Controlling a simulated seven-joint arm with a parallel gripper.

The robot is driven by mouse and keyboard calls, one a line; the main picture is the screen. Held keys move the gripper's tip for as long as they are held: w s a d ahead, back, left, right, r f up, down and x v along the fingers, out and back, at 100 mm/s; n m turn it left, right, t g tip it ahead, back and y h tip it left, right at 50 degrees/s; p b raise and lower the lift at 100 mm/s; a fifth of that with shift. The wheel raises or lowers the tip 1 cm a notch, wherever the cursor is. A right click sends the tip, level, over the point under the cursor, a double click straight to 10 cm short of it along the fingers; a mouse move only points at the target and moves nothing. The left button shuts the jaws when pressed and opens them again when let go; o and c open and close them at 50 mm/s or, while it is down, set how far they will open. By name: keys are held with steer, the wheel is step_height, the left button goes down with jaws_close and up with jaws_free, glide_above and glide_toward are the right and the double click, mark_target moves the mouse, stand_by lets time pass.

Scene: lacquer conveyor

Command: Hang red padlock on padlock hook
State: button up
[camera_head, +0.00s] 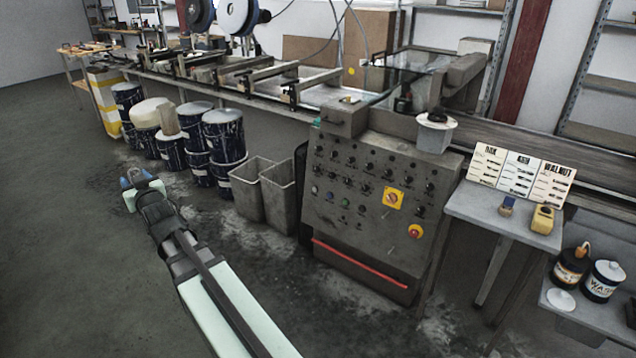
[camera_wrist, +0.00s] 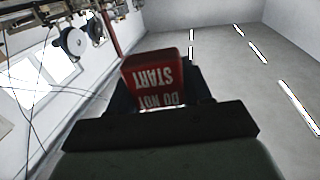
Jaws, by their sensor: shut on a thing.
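The red padlock (camera_wrist: 154,78) fills the middle of the wrist view, with white lettering "DO NOT START" upside down on its body. My gripper (camera_head: 136,177) is shut on it, with dark fingers on either side in the wrist view. The shackle cannot be made out. In the head view my gripper is at the left, over the floor in front of the drums, well apart from the control cabinet; the padlock is too small to make out there. I cannot pick out a padlock hook for sure; the cabinet has a yellow plate with a red switch (camera_head: 393,198).
The grey control cabinet (camera_head: 345,215) stands at centre, with a red bar low on its front. Grey bins (camera_head: 262,193) and dark drums (camera_head: 222,138) line the conveyor to its left. A small table (camera_head: 480,212) stands at right. The floor at left is clear.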

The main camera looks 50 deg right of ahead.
steer(key=s+d+f+m+g+h, duration=0.25)
steer(key=s+d, duration=0.55)
steer(key=d, duration=0.6)
steer(key=s+d+f+m+g+h, duration=0.15)
steer(key=s+d+f+h, duration=0.4)
steer(key=d, duration=0.95)
steer(key=s+d+f+m+g+h, duration=0.2)
steer(key=s+d+m, duration=0.1)
steer(key=s+d, duration=0.9)
steer(key=s+d+f+m+g+h, duration=0.1)
steer(key=s+d+f+m+g, duration=0.2)
steer(key=s+d, duration=0.6)
steer(key=s+d+f+m+g+h, duration=0.1)
steer(key=s+d+f+g, duration=0.3)
steer(key=s, duration=1.7)
steer(key=s+d+f+m+g+h, duration=0.2)
steer(key=s+d+f+m+g, duration=0.2)
steer(key=s+d, duration=0.9)
steer(key=shift+s+d+f+m+g, duration=0.35)
steer(key=shift+s+f, duration=0.15)
steer(key=shift+s, duration=0.7)
steer(key=shift+d, duration=0.15)
